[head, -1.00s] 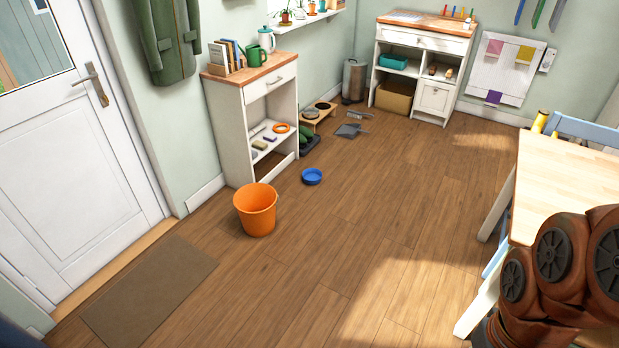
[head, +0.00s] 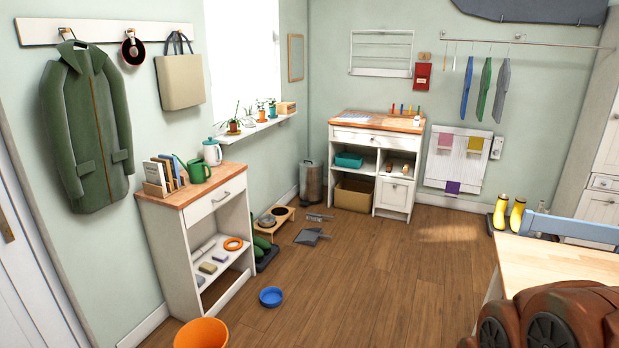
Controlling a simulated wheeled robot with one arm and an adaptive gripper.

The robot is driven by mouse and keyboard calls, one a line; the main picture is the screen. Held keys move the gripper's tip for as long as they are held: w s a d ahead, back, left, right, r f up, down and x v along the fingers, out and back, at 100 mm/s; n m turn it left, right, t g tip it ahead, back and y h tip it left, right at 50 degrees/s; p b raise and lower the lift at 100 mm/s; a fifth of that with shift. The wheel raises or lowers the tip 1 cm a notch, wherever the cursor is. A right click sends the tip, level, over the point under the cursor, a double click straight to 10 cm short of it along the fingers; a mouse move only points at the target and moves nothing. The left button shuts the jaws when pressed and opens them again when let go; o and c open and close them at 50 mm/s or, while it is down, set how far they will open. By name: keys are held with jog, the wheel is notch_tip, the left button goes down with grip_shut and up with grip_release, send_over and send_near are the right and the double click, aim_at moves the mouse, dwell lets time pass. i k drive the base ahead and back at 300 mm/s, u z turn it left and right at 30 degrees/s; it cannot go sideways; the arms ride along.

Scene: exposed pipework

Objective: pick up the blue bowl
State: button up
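The blue bowl (head: 271,297) is small and round and sits upright on the wooden floor, in front of the white shelf unit and right of the orange bucket. It looks empty. A reddish-brown jointed part of my own arm shows at the lower right of the head view, far from the bowl. My gripper's fingers are not in view.
The orange bucket (head: 202,334) stands near the bowl, cut off by the bottom edge. The white shelf unit (head: 213,225) is behind it. A dustpan (head: 311,236) lies farther back. A wooden table (head: 560,262) is at right. The middle floor is clear.

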aim_at(271, 297)
jog(key=i, duration=3.6)
jog(key=u, duration=2.95)
